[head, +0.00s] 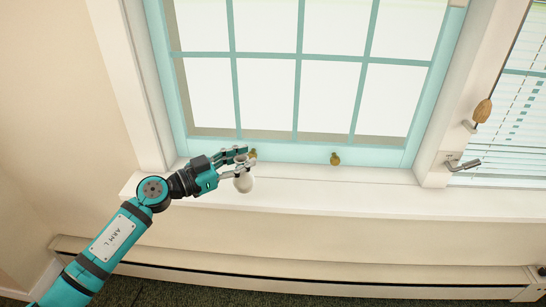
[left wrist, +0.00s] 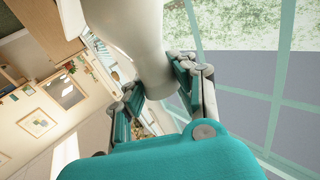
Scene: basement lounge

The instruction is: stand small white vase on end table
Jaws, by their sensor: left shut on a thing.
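The small white vase (head: 244,183) is at the window sill, in the grip of my left gripper (head: 240,162). In the left wrist view the vase (left wrist: 135,30) fills the top middle, and its narrower part is between the two fingers of my left gripper (left wrist: 155,88), which is shut on it. I cannot tell whether the vase's base touches the sill or hangs just above it. The end table is not visible in the head view, and I cannot make it out in the left wrist view. My right gripper is not in view.
The white window sill (head: 330,195) runs below a teal-framed window (head: 296,90) with small brass knobs (head: 335,159). A long baseboard heater (head: 330,282) lies along the wall below. Blinds (head: 515,120) hang at the right. The sill right of the vase is clear.

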